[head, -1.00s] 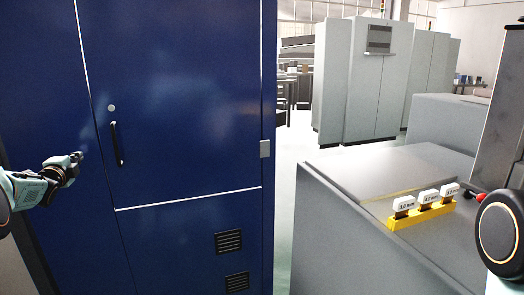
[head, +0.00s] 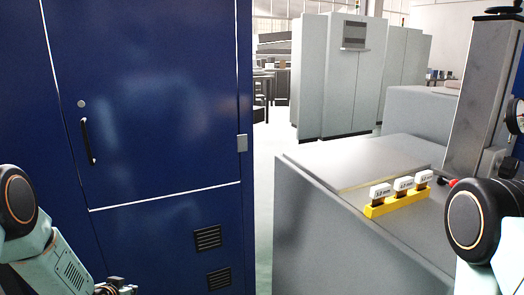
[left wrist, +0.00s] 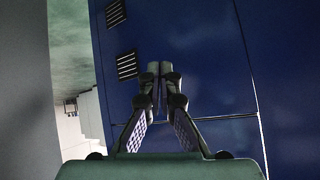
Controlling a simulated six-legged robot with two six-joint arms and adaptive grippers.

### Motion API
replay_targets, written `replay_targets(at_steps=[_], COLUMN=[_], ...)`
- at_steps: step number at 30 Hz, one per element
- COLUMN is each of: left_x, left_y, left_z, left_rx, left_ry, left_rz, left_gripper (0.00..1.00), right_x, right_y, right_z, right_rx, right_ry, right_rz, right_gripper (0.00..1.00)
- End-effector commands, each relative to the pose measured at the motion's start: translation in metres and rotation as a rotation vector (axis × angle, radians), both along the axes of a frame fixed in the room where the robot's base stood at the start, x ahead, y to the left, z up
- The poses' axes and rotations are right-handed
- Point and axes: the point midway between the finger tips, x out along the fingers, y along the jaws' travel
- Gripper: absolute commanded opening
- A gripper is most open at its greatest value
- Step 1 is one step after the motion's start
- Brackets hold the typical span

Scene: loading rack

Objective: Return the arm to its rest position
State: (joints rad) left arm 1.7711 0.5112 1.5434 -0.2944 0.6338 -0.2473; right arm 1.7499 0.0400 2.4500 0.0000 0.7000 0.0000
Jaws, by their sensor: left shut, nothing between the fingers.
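My left arm (head: 45,245) comes in at the lower left of the head view and is bent down. My left gripper (head: 122,288) is at the bottom edge, partly cut off, in front of the lower part of the blue cabinet (head: 150,130). In the left wrist view my left gripper (left wrist: 159,78) has its fingertips together, with nothing between them. The blue cabinet (left wrist: 215,70) fills most of the background there. Part of my right arm (head: 478,225) shows at the right edge of the head view; its gripper is out of the picture.
The cabinet has a black door handle (head: 87,141) and vents (head: 208,238). A grey bench (head: 320,205) at the right carries a yellow rack (head: 396,204) with three white-labelled pieces. Grey cabinets (head: 340,80) stand behind. A strip of floor (head: 262,200) between cabinet and bench is clear.

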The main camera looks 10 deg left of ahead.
Motion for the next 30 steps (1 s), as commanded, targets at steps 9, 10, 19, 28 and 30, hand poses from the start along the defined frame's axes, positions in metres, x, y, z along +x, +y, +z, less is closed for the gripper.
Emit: replay_targets(at_steps=[9, 10, 19, 28, 30], left_x=[-0.157, -0.174, -0.347, -0.396, -0.396], left_y=[-0.125, -0.134, -0.194, -0.206, -0.206], left_z=[-0.072, -0.075, -0.073, -0.069, -0.069], left_rx=[-0.238, -0.249, -0.249, -0.185, -0.185], left_ry=[0.337, 0.371, 0.726, 0.839, 0.839], left_rz=[0.096, 0.106, 0.13, 0.049, 0.049], left_gripper=[0.0, 0.0, 0.0, 0.0, 0.0], right_x=[0.0, 0.0, 0.0, 0.0, 0.0], right_y=[0.0, 0.0, 0.0, 0.0, 0.0], right_z=[-0.012, -0.013, -0.027, -0.037, -0.037], right_rx=[0.0, 0.0, 0.0, 0.0, 0.0], right_ry=[0.0, 0.0, 0.0, 0.0, 0.0], right_rz=[0.0, 0.0, 0.0, 0.0, 0.0], right_gripper=[0.5, 0.5, 0.5, 0.5, 0.5])
